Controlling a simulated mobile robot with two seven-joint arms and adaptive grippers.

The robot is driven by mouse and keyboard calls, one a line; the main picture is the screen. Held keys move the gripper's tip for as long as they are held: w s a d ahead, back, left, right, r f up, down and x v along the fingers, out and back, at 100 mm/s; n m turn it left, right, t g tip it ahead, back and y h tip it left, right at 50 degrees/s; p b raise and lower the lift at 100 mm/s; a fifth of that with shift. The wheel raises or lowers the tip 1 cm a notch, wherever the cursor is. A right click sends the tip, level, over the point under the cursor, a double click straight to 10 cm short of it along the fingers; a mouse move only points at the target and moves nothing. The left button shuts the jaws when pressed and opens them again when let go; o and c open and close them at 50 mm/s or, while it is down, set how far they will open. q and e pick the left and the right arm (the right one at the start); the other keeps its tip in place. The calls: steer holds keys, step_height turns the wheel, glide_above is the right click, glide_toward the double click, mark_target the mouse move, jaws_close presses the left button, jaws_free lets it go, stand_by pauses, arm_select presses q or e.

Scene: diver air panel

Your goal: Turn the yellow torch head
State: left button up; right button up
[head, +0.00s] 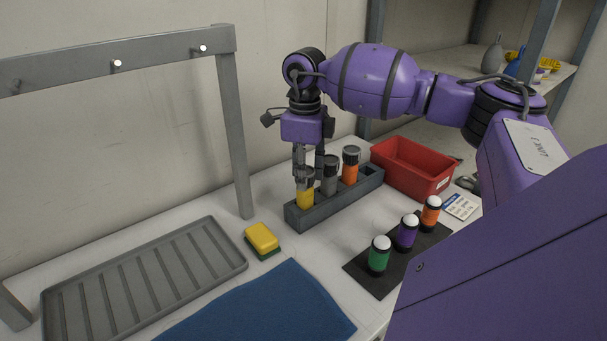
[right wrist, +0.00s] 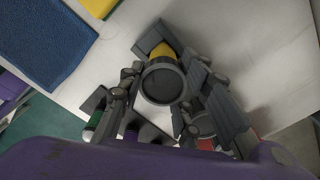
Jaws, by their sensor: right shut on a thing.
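The yellow torch (head: 305,198) stands upright in the left slot of a grey rack (head: 330,208). Its dark round head faces up and shows in the right wrist view (right wrist: 163,82), with a bit of yellow body (right wrist: 160,50) behind it. My right gripper (head: 307,172) reaches down from above and is shut on the torch head, one finger on each side. A grey torch (head: 330,175) and an orange torch (head: 350,166) stand beside it in the same rack. My left gripper is not in view.
A red bin (head: 415,168) stands right of the rack. Green, purple and orange cylinders (head: 379,255) stand on a dark mat (head: 365,275) in front. A yellow sponge (head: 262,238), grey tray (head: 145,275) and blue cloth (head: 265,310) lie left. A grey frame (head: 235,130) rises behind.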

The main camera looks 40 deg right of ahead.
steer(key=n, duration=0.6)
steer(key=shift+s+d+b, duration=0.1)
steer(key=shift+s+b, duration=0.05)
steer(key=shift+b, duration=0.15)
stand_by(0.4)
steer(key=o, duration=1.1)
steer(key=shift+r, duration=0.1)
step_height(320, 180, up, 12)
steer(key=shift+f, duration=0.1)
